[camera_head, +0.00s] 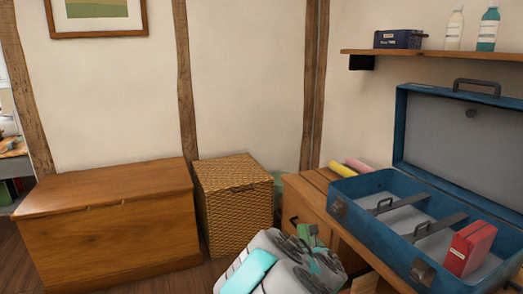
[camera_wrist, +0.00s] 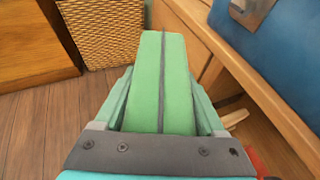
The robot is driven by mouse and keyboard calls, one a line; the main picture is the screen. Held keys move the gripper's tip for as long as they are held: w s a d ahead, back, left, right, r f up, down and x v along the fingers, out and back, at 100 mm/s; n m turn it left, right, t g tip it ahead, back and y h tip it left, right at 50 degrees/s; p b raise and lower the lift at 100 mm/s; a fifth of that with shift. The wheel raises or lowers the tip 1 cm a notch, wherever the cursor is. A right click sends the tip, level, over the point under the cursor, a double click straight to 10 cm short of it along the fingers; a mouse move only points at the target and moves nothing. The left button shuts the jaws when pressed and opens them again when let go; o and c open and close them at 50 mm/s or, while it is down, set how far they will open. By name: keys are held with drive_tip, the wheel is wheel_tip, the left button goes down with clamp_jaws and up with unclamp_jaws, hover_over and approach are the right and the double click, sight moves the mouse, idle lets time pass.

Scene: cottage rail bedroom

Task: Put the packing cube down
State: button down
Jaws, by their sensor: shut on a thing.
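The green packing cube (camera_wrist: 150,85), with a dark seam along it, is between the two green fingers of my gripper (camera_wrist: 161,82) in the wrist view. My gripper is shut on it and holds it beside the wooden dresser (camera_wrist: 205,50), over the floor. In the head view a green part of the cube (camera_head: 308,232) shows past my arm, which hides the rest. An open blue suitcase (camera_head: 345,207) lies on the dresser to the right. It has grey straps inside and a red box (camera_head: 469,248) in its near right part.
A wicker hamper (camera_head: 235,205) and a wooden chest (camera_head: 105,225) stand against the wall to the left. Pink and yellow rolls (camera_head: 350,167) lie behind the suitcase. A wall shelf (camera_head: 450,55) holds a dark box and two bottles. Some floor (camera_wrist: 40,130) is clear.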

drive_tip(key=r+m+h, duration=0.1)
drive_tip(key=r, duration=0.3)
drive_tip(key=s+r+m+h, duration=0.1)
drive_tip(key=r, duration=0.3)
drive_tip(key=s+r+m+h, duration=0.1)
drive_tip(key=r, duration=0.3)
drive_tip(key=shift+s+r+g+h, duration=0.25)
drive_tip(key=shift+g+h, duration=0.05)
drive_tip(key=shift+s+d+r, duration=0.1)
drive_tip(key=shift+d+r, duration=0.1)
drive_tip(key=shift+r, duration=0.1)
drive_tip(key=w+f+n+y, duration=0.1)
drive_tip(key=f, duration=0.3)
drive_tip(key=w+f+n+y, duration=0.1)
drive_tip(key=f, duration=0.3)
drive_tip(key=f+y, duration=0.1)
drive_tip(key=f, duration=0.3)
drive_tip(key=shift+w+f+n, duration=0.4)
drive_tip(key=shift+f+y, duration=0.4)
drive_tip(key=shift+f, duration=0.25)
